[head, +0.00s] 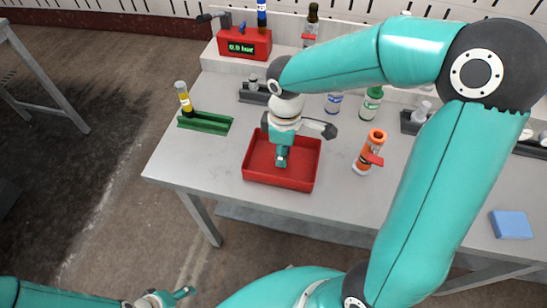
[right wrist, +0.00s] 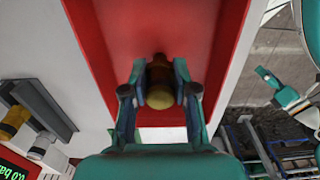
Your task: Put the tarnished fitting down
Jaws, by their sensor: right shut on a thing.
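The tarnished fitting (right wrist: 159,86), brownish with a dull yellow end, is between the fingers of my right gripper (right wrist: 160,92) in the right wrist view. The gripper is shut on it. In the head view my right gripper (head: 282,162) points down inside the red tray (head: 277,183), and the fitting is hidden by the fingers. The tray's red floor lies behind the fitting in the right wrist view. I cannot tell whether the fitting touches it. My left gripper (head: 180,294) is low at the left, away from the table; its jaw opening is unclear.
Bottles, grey holders and a red pressure display box (head: 244,43) are behind. A blue block (head: 511,225) lies far right.

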